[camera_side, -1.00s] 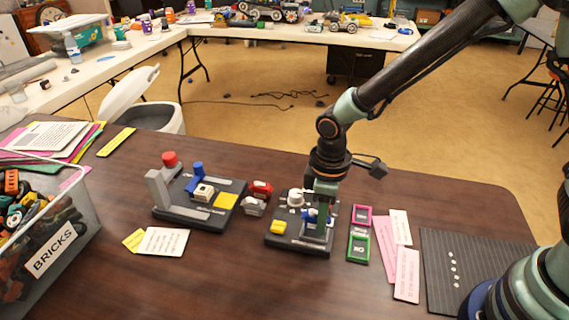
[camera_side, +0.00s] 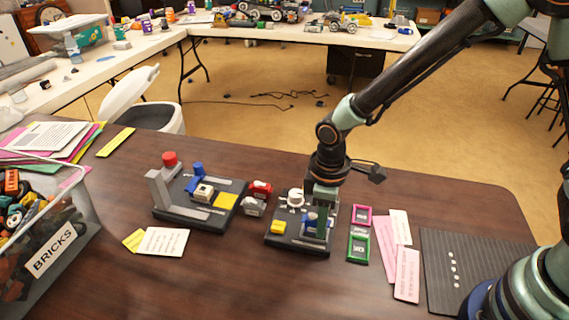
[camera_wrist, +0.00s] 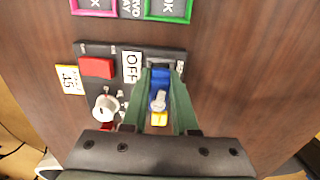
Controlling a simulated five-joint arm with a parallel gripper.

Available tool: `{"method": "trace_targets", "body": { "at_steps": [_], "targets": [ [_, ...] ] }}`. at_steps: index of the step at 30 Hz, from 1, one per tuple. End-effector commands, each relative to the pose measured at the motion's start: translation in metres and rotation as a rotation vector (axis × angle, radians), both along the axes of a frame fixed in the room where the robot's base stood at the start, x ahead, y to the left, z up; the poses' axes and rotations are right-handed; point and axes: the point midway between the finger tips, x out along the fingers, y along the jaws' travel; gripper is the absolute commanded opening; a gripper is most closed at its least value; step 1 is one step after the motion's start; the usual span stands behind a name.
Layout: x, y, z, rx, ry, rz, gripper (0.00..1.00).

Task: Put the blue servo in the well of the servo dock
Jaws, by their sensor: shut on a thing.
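The blue servo (camera_wrist: 158,84), with a pale horn on top, is between the two green fingers of my gripper (camera_wrist: 162,76) in the wrist view. In the side view my gripper (camera_side: 318,228) points down at the right part of a dark board, likely the servo dock (camera_side: 292,246). The servo (camera_side: 309,218) shows only partly beside the fingers, low over this board. My gripper is shut on the servo. The fingers and the servo hide the well, so I cannot tell whether the servo sits in it.
Pink and green frames (camera_side: 358,248) lie to the right. Bare table is in front.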

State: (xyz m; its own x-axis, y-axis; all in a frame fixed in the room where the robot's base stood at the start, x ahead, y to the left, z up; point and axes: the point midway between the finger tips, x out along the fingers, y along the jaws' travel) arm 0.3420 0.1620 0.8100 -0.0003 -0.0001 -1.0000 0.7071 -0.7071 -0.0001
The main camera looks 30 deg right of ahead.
Motion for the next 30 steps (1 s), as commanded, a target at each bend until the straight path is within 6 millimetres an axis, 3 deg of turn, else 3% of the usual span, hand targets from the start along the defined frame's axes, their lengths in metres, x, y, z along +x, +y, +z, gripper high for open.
{"method": "trace_targets", "body": {
  "at_steps": [30],
  "targets": [
    [0.0001,0.0001,-0.0114,0.001,-0.001,0.000,0.00]
  ]
}}
